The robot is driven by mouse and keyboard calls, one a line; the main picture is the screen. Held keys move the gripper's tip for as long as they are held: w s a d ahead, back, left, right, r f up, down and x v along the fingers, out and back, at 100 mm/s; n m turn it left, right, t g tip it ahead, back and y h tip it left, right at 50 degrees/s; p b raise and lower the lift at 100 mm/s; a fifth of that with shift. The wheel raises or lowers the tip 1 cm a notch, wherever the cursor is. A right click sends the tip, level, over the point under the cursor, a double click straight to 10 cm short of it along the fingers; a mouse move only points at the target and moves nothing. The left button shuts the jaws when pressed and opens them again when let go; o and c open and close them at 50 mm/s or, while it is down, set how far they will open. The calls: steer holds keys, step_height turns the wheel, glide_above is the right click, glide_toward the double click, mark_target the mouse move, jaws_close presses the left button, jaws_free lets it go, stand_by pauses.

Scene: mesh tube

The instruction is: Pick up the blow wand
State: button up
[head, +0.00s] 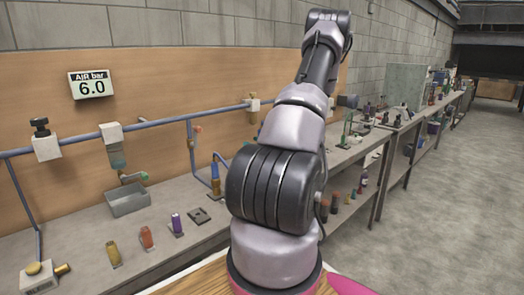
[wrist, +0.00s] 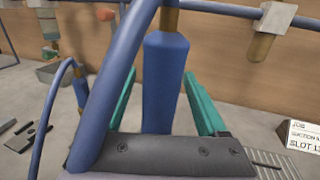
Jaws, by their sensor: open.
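In the wrist view, my gripper (wrist: 160,76) has its two teal fingers apart. An upright blue cylinder (wrist: 165,85) with a brass top stands between the finger lines; I take it to be the blow wand. I cannot tell whether the fingers touch it. A thick blue hose (wrist: 112,85) crosses the near left of the view and hides part of the left finger. The lower end of the cylinder is hidden behind the dark gripper body. In the head view my arm covers this area, and I cannot make out the gripper or this cylinder.
A smaller blue fitting (wrist: 80,90) on a looped hose stands to the left. A slot sign (wrist: 303,137) is at the right. In the head view, a metal tray (head: 128,202) and small coloured cylinders sit on the bench; a blue pipe (head: 175,121) runs along the wall panel.

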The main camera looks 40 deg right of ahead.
jaws_close()
steer(key=shift+r, duration=0.1)
